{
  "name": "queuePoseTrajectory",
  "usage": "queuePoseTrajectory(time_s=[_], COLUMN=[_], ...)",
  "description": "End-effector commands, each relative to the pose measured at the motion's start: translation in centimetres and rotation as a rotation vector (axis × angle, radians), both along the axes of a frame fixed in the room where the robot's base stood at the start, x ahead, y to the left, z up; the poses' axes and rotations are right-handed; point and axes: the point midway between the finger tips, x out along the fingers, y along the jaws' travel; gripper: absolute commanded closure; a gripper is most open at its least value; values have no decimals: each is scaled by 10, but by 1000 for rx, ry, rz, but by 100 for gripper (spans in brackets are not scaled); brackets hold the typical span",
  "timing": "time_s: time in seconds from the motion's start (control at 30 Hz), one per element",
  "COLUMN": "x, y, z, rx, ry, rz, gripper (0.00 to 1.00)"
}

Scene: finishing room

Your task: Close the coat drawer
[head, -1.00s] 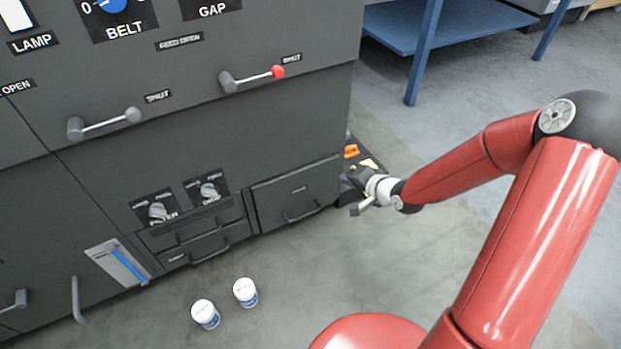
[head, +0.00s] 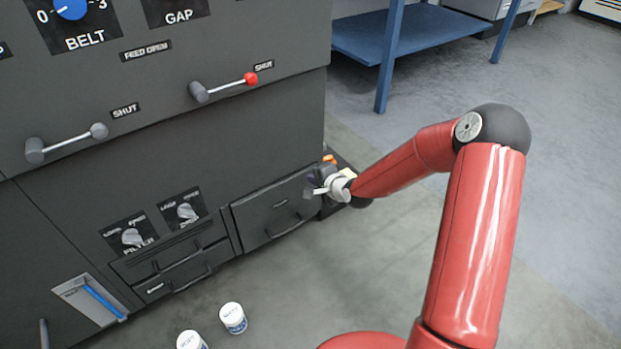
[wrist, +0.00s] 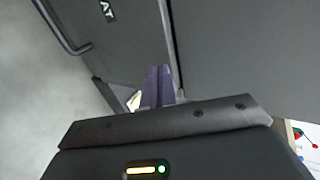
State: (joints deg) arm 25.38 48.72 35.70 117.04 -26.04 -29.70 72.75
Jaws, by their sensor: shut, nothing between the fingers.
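The coat drawer (head: 262,203) is the dark drawer low at the right end of the grey machine, with a bar handle (head: 287,228). Its front, with the letters "AT" visible, and its handle (wrist: 62,30) also show at the upper left of the wrist view. My gripper (head: 312,187) is at the upper right end of this drawer front. Its dark fingers (wrist: 158,86) are together and empty, close to the edge of the front. Whether they touch it I cannot tell. How far the drawer stands out is hard to judge.
Two small stacked drawers (head: 172,268) and two knobs are left of the coat drawer. Two white jars (head: 232,318) stand on the floor in front. An orange item (head: 330,159) lies behind my gripper, right of the machine. A blue table (head: 410,35) stands behind. The floor at right is open.

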Motion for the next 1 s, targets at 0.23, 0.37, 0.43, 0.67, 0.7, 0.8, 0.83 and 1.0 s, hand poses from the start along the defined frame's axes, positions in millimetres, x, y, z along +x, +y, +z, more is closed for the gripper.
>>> queuePoseTrajectory(time_s=[0.23,0.37,0.43,0.67,0.7,0.8,0.83,1.0], x=[14,14,14,22,26,32,32,33], y=[9,9,9,15,18,22,22,22], z=[0,0,0,-1,-1,0,0,1], rx=[-1,-1,-1,0,1,0,0,2], ry=[1,1,1,-1,0,-1,-1,-6], rz=[-1,-1,-1,0,-1,0,0,0], gripper=[100,100,100,100,100,100,100,100])
